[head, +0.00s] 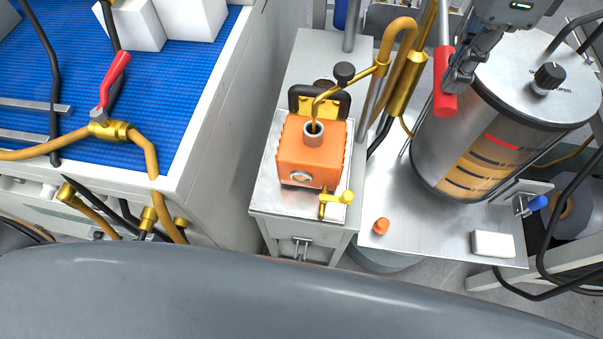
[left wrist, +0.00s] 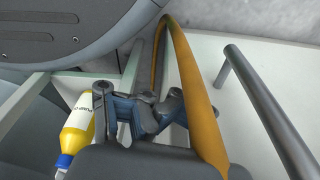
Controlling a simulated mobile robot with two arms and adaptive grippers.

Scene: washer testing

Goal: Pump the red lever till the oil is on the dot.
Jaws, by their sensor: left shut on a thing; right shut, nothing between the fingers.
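The red lever (head: 445,88) is an upright grip on a metal rod at the top right of the head view, beside the steel oil tank (head: 425,150). My right gripper (head: 458,80) is shut and empty at the lever's right side, touching or very close to it. The tank's window shows amber oil (head: 468,178) behind dark lines, with a red mark (head: 502,142) above it. A brass spout (head: 326,94) ends at the neck of an orange pump (head: 310,155) with a small round sight glass (head: 299,175); no dot is legible there. My left gripper (left wrist: 145,118) is shut beside a yellow hose (left wrist: 190,80); what it grips is unclear.
A yellow bottle (left wrist: 76,135) is left of my left gripper and a grey bar (left wrist: 265,105) is at right. An orange plug (head: 381,226) and a white block (head: 492,244) lie on the steel shelf. A blue-matted bench (head: 190,75) fills the left.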

